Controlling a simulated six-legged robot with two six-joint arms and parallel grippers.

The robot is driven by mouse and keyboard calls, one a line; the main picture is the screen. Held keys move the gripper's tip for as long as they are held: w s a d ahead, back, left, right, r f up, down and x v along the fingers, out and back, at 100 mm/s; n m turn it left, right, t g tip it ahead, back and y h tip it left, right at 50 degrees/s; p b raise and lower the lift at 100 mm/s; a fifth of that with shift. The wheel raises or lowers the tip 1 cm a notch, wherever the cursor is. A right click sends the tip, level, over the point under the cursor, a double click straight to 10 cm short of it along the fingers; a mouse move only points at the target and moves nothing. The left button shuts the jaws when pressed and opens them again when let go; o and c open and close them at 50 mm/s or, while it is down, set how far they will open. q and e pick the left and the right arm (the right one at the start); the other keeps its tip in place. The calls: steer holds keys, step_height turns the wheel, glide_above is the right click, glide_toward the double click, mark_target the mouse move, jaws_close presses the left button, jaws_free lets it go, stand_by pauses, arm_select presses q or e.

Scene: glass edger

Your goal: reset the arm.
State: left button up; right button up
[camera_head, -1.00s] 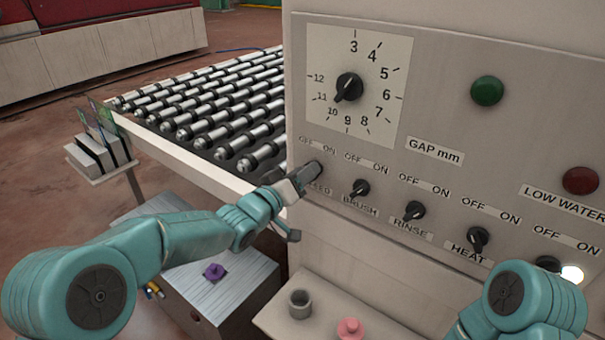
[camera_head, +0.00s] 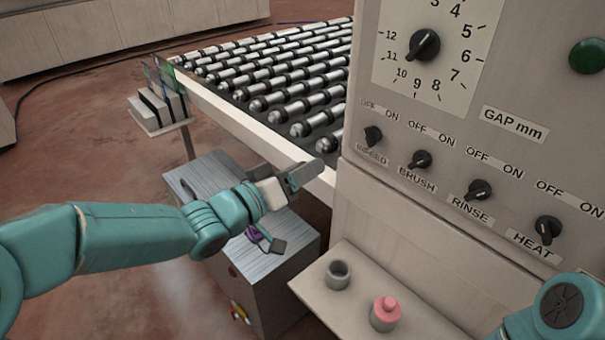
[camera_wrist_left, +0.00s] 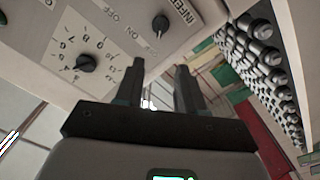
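My left gripper (camera_head: 292,212) hangs over the end of the roller bed and the grey box, left of the control panel (camera_head: 360,195). Its fingers are apart with nothing between them, as the left wrist view (camera_wrist_left: 160,78) also shows. It is clear of the leftmost knob (camera_head: 373,136), marked INFEED in the wrist view (camera_wrist_left: 160,25). My right arm shows only a teal joint at the bottom right; its gripper is out of view.
The brush knob (camera_head: 420,160), rinse knob (camera_head: 478,190), heat knob (camera_head: 548,229) and gap dial (camera_head: 424,46) are on the panel. A shelf (camera_head: 345,310) holds a grey cup (camera_head: 338,274) and a pink-topped piece (camera_head: 386,312). The roller bed (camera_head: 280,85) lies behind my gripper.

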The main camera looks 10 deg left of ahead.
stand_by(0.4)
arm_select(q)
steer(key=s+f+n+g+y, duration=0.2)
steer(key=f+g, duration=0.1)
steer(key=f, duration=1.1)
steer(key=s+f+n+g+y, duration=0.2)
steer(key=f+n, duration=0.1)
steer(key=f, duration=1.1)
steer(key=s+a+f+m+g+y, duration=0.1)
steer(key=s+f+g, duration=0.3)
steer(key=s+f, duration=0.4)
steer(key=s+f+m+g+y, duration=0.1)
steer(key=s+f+g, duration=0.4)
steer(key=s, duration=0.9)
steer(key=shift+a+f+m+y, duration=0.3)
steer(key=shift+a+f+m, duration=0.1)
steer(key=shift+f, duration=1.35)
steer(key=shift+s, duration=0.1)
